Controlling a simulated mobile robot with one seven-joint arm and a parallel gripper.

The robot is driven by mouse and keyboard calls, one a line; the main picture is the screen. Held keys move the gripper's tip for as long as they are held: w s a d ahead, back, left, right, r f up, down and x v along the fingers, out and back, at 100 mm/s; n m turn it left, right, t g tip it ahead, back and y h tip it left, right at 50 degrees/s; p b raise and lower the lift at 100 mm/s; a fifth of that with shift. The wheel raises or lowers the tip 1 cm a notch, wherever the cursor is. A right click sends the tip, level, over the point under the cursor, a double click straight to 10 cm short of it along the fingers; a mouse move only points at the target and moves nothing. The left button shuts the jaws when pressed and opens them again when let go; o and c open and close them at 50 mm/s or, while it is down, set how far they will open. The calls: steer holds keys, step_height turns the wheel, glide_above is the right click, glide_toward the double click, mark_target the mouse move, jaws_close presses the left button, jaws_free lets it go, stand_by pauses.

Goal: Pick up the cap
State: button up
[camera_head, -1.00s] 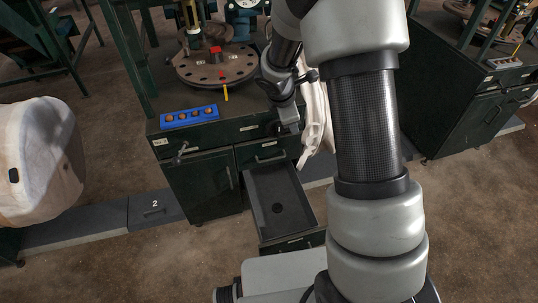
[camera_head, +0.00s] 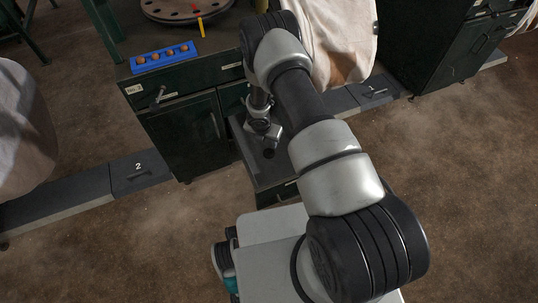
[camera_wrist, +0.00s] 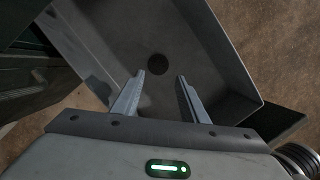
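The cap (camera_wrist: 159,64) is a small dark round disc lying on the floor of an open grey drawer (camera_wrist: 225,50). In the head view the cap (camera_head: 269,153) shows as a dark spot in the drawer, close to my gripper. My gripper (camera_wrist: 160,75) is open in the wrist view, its two fingers apart and nothing between them. It points down into the drawer, with the cap just ahead of and between the fingertips. The head view shows the wrist over the drawer, but the fingers are hard to make out there. I cannot tell the exact height above the cap.
The drawer walls surround the gripper. A white bulk bag (camera_head: 342,40) hangs behind my arm. Grey floor boxes (camera_head: 140,170) lie to the left.

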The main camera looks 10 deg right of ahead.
steer(key=b, duration=0.1)
glide_above(269, 150)
steer(key=s, duration=0.2)
steer(key=f, duration=0.4)
steer(key=shift+w+a+f, duration=0.25)
steer(key=shift+a, duration=0.1)
steer(key=b+x, duration=0.2)
steer(key=x, duration=0.3)
steer(key=shift+a+f, duration=0.15)
steer(key=shift+a, duration=0.05)
jaws_close()
